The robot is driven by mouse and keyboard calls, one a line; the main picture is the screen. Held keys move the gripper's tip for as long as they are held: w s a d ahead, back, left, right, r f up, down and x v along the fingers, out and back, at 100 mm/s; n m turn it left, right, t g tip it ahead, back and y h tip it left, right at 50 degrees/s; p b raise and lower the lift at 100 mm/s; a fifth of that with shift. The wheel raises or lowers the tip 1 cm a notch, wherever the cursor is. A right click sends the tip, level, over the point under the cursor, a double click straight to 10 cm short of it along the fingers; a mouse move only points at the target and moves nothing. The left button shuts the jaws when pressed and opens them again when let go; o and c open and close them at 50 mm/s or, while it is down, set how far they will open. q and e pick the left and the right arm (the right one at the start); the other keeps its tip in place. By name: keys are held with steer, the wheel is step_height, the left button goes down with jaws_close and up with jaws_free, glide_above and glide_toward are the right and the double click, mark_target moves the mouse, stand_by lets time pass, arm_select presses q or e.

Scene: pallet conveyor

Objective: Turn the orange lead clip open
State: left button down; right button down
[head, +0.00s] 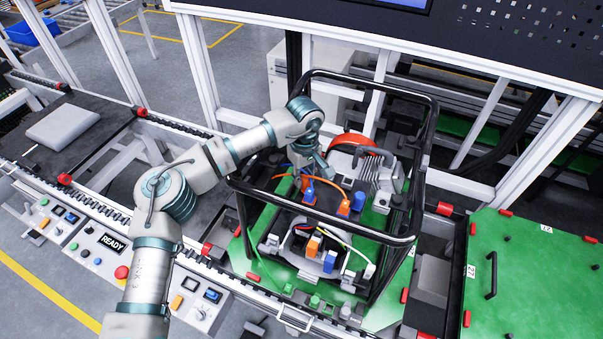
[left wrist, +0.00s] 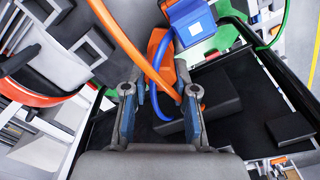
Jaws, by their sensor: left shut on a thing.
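The orange lead clip (left wrist: 157,47) shows just beyond my left fingertips in the left wrist view, against a blue block (left wrist: 190,22). In the head view the clip (head: 305,183) is partly hidden under the gripper, inside the black tube frame. My left gripper (left wrist: 160,92) points down at it from above, its two fingers on either side with a gap between them. It is shut on the clip, though the exact contact is hard to see. An orange cable (left wrist: 130,45) and a blue cable (left wrist: 154,92) cross in front of the fingers. My right gripper is not in view.
The black tube frame (head: 417,178) surrounds the work area, with bars near my arm. A second orange clip (head: 343,208) sits to the right by a blue block. A red-and-grey engine (head: 355,145) stands behind. A green board (head: 530,270) lies at the right.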

mark_target(307, 177)
arm_select(q)
steer(key=m, duration=0.3)
steer(key=m+p, duration=0.1)
steer(key=m, duration=0.1)
steer(key=shift+d+r+m, duration=0.15)
steer(key=shift+d+m, duration=0.15)
steer(key=shift+d, duration=0.05)
steer(key=m, duration=0.5)
steer(key=shift+d+p, duration=0.1)
steer(key=shift+p, duration=0.3)
steer(key=shift+m, duration=0.4)
steer(key=c, duration=1)
jaws_free()
steer(key=shift+s, duration=0.1)
steer(key=shift+o, duration=0.4)
steer(key=shift+s+a, duration=0.2)
steer(key=shift+w, duration=0.1)
steer(key=shift+w+r, duration=0.1)
steer(key=shift+r, duration=0.2)
step_height(307, 177, up, 11)
steer(key=shift+r, duration=0.2)
